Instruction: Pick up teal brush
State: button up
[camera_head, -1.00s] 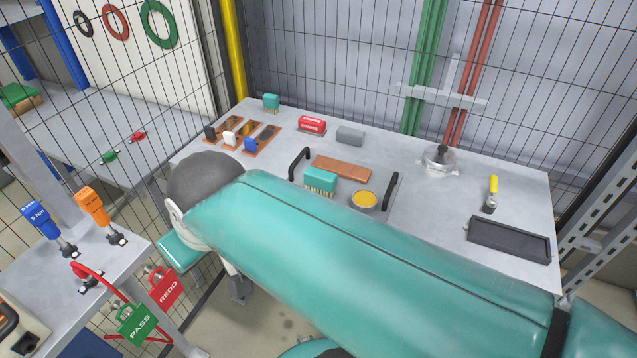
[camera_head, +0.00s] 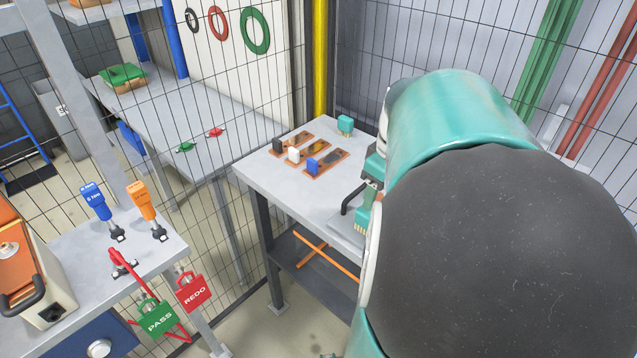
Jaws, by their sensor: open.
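A teal brush with pale bristles (camera_head: 362,219) shows at the near edge of the grey table, right of a black handle. My arm hides most of it. A second, smaller teal brush (camera_head: 345,125) stands on the far corner of the table, clear of my arm. My gripper (camera_head: 371,190) is only partly visible beside my large arm link, just above the near brush. It is open. Whether its fingers touch the brush cannot be told.
The grey table (camera_head: 262,176) bears copper-coloured plates with a black, a white and a blue (camera_head: 312,165) block. The black handle (camera_head: 353,197) stands close by my gripper. A mesh fence (camera_head: 225,215) and a side bench with blue and orange tools (camera_head: 143,205) lie left.

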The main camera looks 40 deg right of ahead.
jog(key=f, duration=0.5)
jog(key=shift+w+a+f, duration=0.2)
jog(key=shift+w, duration=0.1)
jog(key=f, duration=0.4)
jog(key=shift+w+d+f, duration=0.1)
jog(key=shift+d+f, duration=0.1)
jog(key=shift+f, duration=0.1)
jog(key=shift+c, duration=0.3)
jog(key=c, duration=1)
